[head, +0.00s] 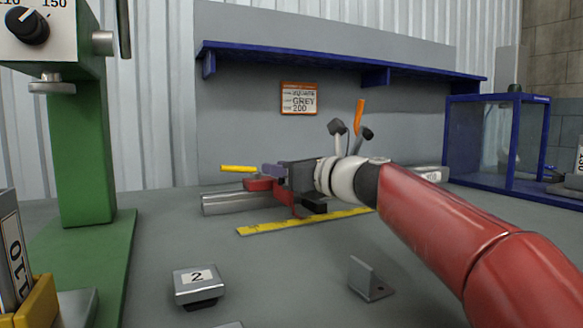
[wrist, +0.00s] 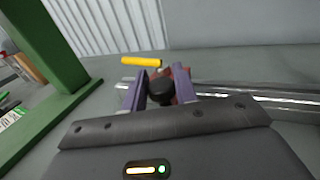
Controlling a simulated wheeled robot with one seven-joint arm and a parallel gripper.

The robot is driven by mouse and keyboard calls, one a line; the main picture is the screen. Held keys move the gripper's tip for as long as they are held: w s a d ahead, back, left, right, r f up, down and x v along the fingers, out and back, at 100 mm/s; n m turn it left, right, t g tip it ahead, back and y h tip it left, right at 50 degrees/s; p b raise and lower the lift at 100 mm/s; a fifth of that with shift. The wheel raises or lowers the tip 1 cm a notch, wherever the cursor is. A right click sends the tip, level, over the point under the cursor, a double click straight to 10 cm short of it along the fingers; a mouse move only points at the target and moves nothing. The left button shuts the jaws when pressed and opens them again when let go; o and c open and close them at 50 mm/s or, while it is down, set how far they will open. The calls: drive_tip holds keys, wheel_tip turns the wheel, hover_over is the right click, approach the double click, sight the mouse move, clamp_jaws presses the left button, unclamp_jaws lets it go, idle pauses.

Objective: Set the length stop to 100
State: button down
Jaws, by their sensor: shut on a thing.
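The length stop is a red carriage (head: 258,184) on a silver rail (head: 228,203) in the head view. A yellow scale strip (head: 270,224) lies along the rail's front; its numbers are too small to read. A yellow bar (head: 238,168) sticks out to the left of the stop and also shows in the wrist view (wrist: 141,61). My gripper (wrist: 162,82) is shut on a black knob (wrist: 155,88) of the stop, one purple finger on each side. In the head view my gripper (head: 273,170) hides part of the carriage. The stop's exact setting cannot be told.
A green machine (head: 80,150) with a dial stands at left. A block marked 2 (head: 197,284) and a grey angle bracket (head: 368,280) lie on the front table. Levers (head: 360,117) rise behind my arm. A blue-framed case (head: 495,140) stands at right. A card (head: 299,98) hangs behind.

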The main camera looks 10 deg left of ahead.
drive_tip(key=s+a, duration=0.2)
drive_tip(key=a, duration=0.1)
drive_tip(key=shift+s, duration=0.2)
drive_tip(key=c, duration=1.1)
unclamp_jaws()
drive_tip(key=shift+c, duration=0.2)
drive_tip(key=shift+b+v, duration=0.4)
drive_tip(key=shift+v, duration=3.5)
